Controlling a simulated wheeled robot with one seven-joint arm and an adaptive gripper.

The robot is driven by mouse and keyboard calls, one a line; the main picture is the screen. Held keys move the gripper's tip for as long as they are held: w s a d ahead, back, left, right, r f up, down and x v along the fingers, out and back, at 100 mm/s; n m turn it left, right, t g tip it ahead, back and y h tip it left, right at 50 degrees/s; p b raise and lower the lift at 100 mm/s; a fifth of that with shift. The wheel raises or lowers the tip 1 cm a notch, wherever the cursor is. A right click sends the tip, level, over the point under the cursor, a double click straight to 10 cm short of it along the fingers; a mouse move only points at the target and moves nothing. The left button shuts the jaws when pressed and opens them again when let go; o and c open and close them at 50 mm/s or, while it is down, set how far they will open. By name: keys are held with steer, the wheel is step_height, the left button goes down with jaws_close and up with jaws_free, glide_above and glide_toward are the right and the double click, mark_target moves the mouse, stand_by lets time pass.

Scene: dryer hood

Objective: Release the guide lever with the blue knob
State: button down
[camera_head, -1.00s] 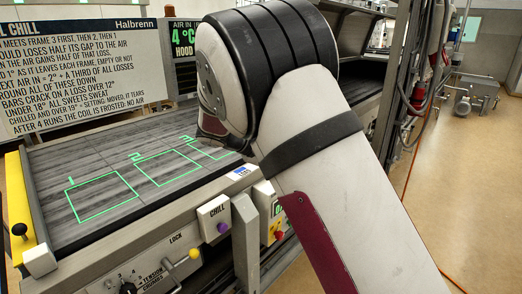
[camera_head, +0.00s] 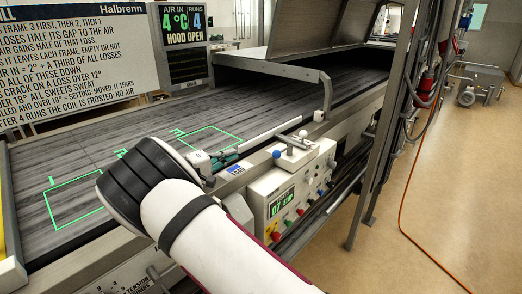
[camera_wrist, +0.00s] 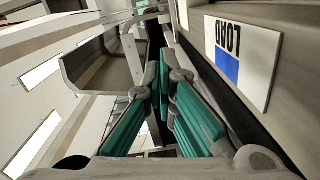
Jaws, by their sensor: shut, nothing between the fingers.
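The blue knob (camera_head: 276,154) is a small ball at the left of a grey lever bracket (camera_head: 296,155) on the machine's near edge. A pale guide bar (camera_head: 268,134) reaches over the belt just behind it. My gripper (camera_head: 240,160) is shut and empty, low over the belt's near edge. It points right toward the blue knob, with a short gap seemingly left between them. In the wrist view its teal-padded fingers (camera_wrist: 160,75) lie close together beside the blue-and-white label (camera_wrist: 240,58). I cannot make out the knob in the wrist view.
The control box (camera_head: 292,195) with coloured buttons sits right below the bracket. A curved arm with a pale ball (camera_head: 318,115) stands behind it. The raised hood (camera_head: 325,40) and a steel post (camera_head: 392,120) stand to the right. The belt (camera_head: 80,140) is clear at left.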

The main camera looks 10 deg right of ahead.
steer(key=p+x, duration=0.1)
steer(key=x, duration=0.9)
steer(key=shift+d+r, duration=0.1)
steer(key=shift+s+d+f+p, duration=0.2)
steer(key=shift+s+d+p, duration=0.6)
steer(key=shift+s+d, duration=0.3)
steer(key=shift+s+d+f, duration=0.2)
steer(key=shift+s+d, duration=0.05)
steer(key=shift+s, duration=0.1)
